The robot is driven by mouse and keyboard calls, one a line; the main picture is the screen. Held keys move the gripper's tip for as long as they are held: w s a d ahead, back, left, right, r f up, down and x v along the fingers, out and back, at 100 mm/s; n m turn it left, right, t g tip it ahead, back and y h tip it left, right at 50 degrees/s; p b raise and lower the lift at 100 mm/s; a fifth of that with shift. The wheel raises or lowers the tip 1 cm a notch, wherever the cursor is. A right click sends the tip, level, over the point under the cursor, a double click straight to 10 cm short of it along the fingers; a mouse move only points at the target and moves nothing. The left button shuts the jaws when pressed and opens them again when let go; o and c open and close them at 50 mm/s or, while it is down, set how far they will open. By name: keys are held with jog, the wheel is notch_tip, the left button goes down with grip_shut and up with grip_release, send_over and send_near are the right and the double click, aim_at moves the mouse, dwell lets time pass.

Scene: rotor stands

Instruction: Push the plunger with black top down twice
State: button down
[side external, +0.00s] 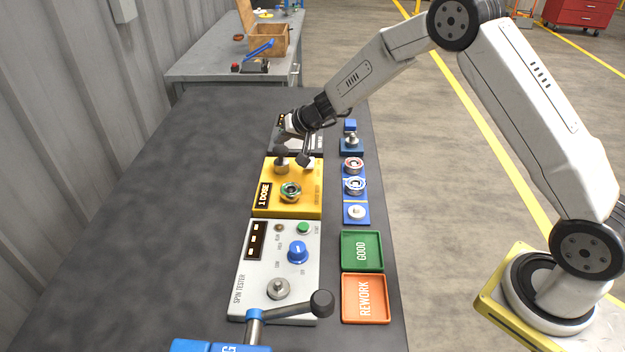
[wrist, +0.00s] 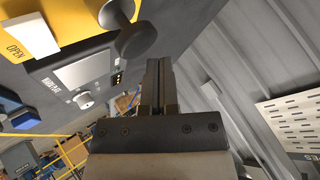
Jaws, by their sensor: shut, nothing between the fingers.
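The plunger with a black top (side external: 281,166) stands upright on the yellow "1 DOSE" box (side external: 263,211). In the wrist view its dark rounded top (wrist: 139,41) is close to my fingertips, a little up and left of them in the picture. My gripper (wrist: 161,63) is shut and empty, with its fingers together. A gap shows between the fingers and the black top in that view, but I cannot tell the distance in depth. In the side view my gripper is small over the rear of the yellow box, and its fingertips are hard to make out.
A grey device (wrist: 85,72) stands behind. The spin tester (side external: 262,285), green tray (side external: 345,265) and orange tray (side external: 385,318) are in front. The left tabletop is clear.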

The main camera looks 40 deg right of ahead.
aim_at(281, 149)
jog(key=shift+f, duration=1.65)
dwell(2.1)
jog(key=shift+r, duration=1.65)
jog(key=shift+r, duration=0.15)
jog(key=shift+r, duration=2.35)
jog(key=shift+s, duration=0.1)
